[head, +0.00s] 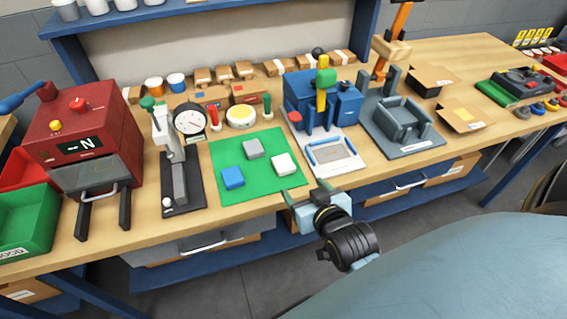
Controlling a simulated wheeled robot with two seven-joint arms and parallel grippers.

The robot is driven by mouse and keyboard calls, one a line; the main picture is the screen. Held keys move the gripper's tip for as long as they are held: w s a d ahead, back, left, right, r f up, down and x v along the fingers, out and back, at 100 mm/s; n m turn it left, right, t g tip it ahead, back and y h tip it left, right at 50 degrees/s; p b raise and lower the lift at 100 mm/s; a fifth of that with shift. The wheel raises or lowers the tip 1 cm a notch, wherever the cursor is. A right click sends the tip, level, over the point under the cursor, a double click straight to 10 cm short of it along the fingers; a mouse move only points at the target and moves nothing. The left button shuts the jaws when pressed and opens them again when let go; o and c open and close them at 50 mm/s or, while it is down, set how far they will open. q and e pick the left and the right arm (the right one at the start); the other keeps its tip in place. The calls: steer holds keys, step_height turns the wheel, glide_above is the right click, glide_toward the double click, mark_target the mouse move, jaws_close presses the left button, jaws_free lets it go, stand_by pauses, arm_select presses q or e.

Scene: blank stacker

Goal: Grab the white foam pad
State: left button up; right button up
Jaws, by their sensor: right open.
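A white foam pad (284,164) lies on a green mat (265,188) at the middle of the workbench. A grey block (253,149) and a blue block (232,178) lie beside it on the same mat. My right gripper (306,190) is open and empty, at the bench's front edge, just in front of the pad and a little to its right. It is apart from the pad. My left gripper is not in view.
A dial gauge stand (178,180) stands left of the mat. A blue press (325,105) with a white-and-blue plate (336,157) stands at its right. A red machine (85,140) and a green bin (28,222) are at far left. Small cardboard boxes line the back.

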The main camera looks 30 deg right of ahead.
mark_target(284, 164)
steer(key=x, duration=0.4)
steer(key=b+x, duration=0.1)
steer(key=x, duration=0.8)
steer(key=shift+w+r, duration=0.2)
steer(key=shift+r, duration=0.05)
steer(key=c, duration=1)
